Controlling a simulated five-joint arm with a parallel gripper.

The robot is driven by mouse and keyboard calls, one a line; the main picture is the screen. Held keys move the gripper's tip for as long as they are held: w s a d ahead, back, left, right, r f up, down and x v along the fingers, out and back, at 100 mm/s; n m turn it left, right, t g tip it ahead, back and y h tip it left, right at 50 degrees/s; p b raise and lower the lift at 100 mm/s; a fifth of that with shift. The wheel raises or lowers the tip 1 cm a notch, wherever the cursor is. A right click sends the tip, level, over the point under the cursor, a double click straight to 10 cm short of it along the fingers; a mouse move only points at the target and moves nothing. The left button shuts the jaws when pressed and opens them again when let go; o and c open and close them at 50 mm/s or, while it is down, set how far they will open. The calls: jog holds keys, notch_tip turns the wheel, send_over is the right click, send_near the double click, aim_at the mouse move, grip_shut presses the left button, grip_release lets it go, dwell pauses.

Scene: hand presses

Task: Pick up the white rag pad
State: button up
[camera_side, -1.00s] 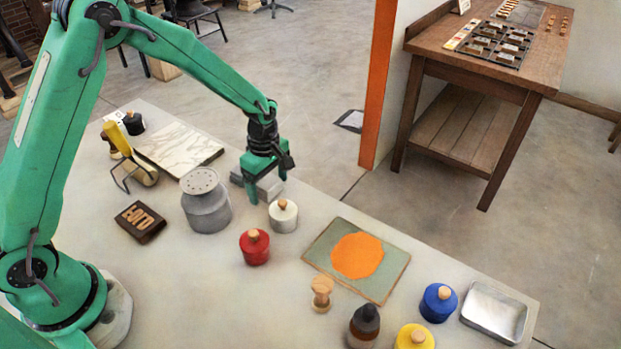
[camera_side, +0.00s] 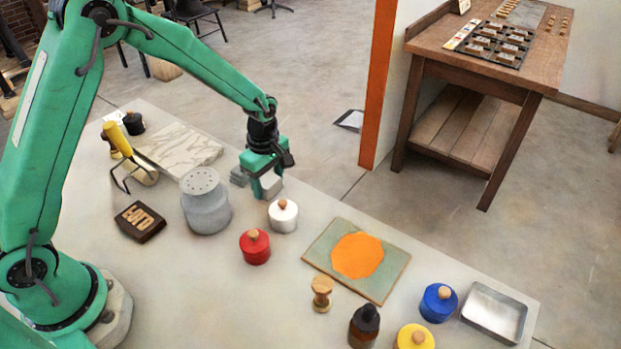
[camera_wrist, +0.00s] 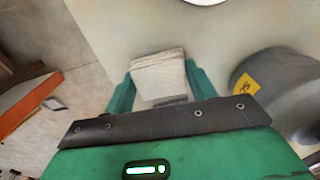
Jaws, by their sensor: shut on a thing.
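The white rag pad (camera_wrist: 158,72) is a pale, layered, folded block. In the wrist view it sits between the two green fingers of my gripper (camera_wrist: 160,88), which touch it on both sides. In the side view the pad (camera_side: 271,184) shows below my gripper (camera_side: 264,176), partly hidden by a finger. My gripper is shut on it near the table's far edge. I cannot tell whether the pad is clear of the table.
A grey canister (camera_side: 206,210) stands nearby on the left, a white lidded pot (camera_side: 283,222) in front, a red one (camera_side: 255,250) nearer. A green board (camera_side: 322,246) with an orange patch lies right.

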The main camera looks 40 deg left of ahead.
aim_at(269, 181)
jog(key=r, duration=0.4)
jog(key=shift+s+d, duration=0.2)
jog(key=shift+d, duration=0.1)
jog(key=s+d+r, duration=0.2)
jog(key=d, duration=0.1)
jog(key=s+d+r, duration=0.4)
jog(key=d, duration=0.1)
jog(key=shift+s+d+r, duration=0.25)
jog(key=shift+s+d, duration=0.05)
jog(key=shift+s, duration=0.1)
jog(key=shift+o, duration=1.1)
jog(key=shift+c, duration=0.6)
jog(key=shift+a+r, duration=0.25)
jog(key=shift+a, duration=0.15)
jog(key=s+a+r, duration=0.3)
jog(key=a, duration=0.4)
jog(key=s+a+r, duration=0.3)
jog(key=a+r, duration=0.1)
jog(key=a, duration=0.3)
jog(key=shift+s+r, duration=0.15)
jog(key=shift+s, duration=0.25)
